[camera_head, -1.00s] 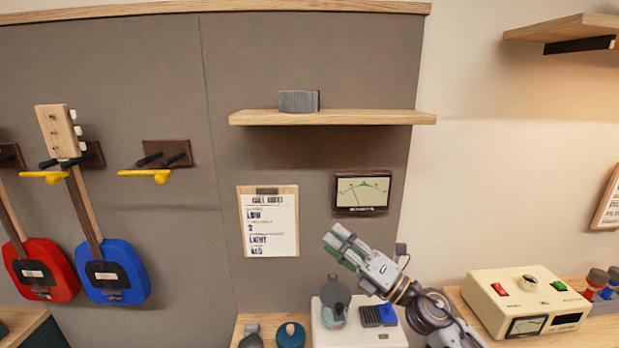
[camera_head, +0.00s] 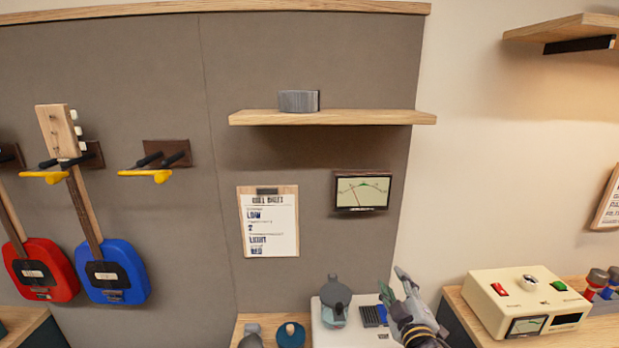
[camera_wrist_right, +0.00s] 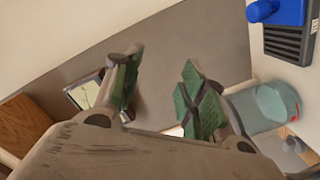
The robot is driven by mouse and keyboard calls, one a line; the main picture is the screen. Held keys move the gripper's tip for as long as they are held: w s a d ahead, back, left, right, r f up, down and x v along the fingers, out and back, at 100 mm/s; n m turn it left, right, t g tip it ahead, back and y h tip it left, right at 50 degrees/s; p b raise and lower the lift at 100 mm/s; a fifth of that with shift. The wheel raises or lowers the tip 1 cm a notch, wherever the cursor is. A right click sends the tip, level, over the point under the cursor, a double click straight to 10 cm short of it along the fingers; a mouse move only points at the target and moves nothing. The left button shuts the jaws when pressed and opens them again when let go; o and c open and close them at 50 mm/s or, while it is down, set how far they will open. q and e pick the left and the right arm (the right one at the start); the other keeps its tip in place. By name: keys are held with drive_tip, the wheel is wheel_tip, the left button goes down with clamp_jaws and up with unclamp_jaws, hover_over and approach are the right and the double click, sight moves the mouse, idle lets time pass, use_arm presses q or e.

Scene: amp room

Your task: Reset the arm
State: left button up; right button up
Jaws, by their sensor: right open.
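My right gripper (camera_head: 393,289) is at the lower right of the head view, beside the white bench unit (camera_head: 318,338). In the right wrist view its two green-padded fingers (camera_wrist_right: 158,92) stand apart with nothing between them. A grey-topped, pale-green device (camera_head: 335,303) stands on the white unit, left of the gripper. A dark grilled block with a blue part (camera_head: 372,316) lies between that device and the gripper, partly hidden by it. My left gripper does not show.
A cream box (camera_head: 525,298) with red and green switches stands on the right bench. A wooden shelf (camera_head: 370,117) and a wall meter (camera_head: 362,191) are above. Red (camera_head: 40,268) and blue (camera_head: 115,270) guitars hang at left.

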drive_tip(key=s+f+m+g, duration=0.8)
drive_tip(key=s+f+g, duration=0.6)
drive_tip(key=s+f, duration=0.9)
drive_tip(key=s+f+g, duration=0.1)
drive_tip(key=s+f, duration=0.1)
drive_tip(key=f, duration=1.4)
drive_tip(key=s+f, duration=0.3)
drive_tip(key=f, duration=1.2)
drive_tip(key=s+d+f, duration=0.2)
drive_tip(key=s+f, duration=0.8)
drive_tip(key=s, duration=0.1)
drive_tip(key=s+d+f+g, duration=0.1)
drive_tip(key=s+d+f, duration=0.2)
drive_tip(key=s+f, duration=0.7)
drive_tip(key=shift+s+f+n, duration=0.15)
drive_tip(key=shift+s+n, duration=0.15)
drive_tip(key=shift+s, duration=0.15)
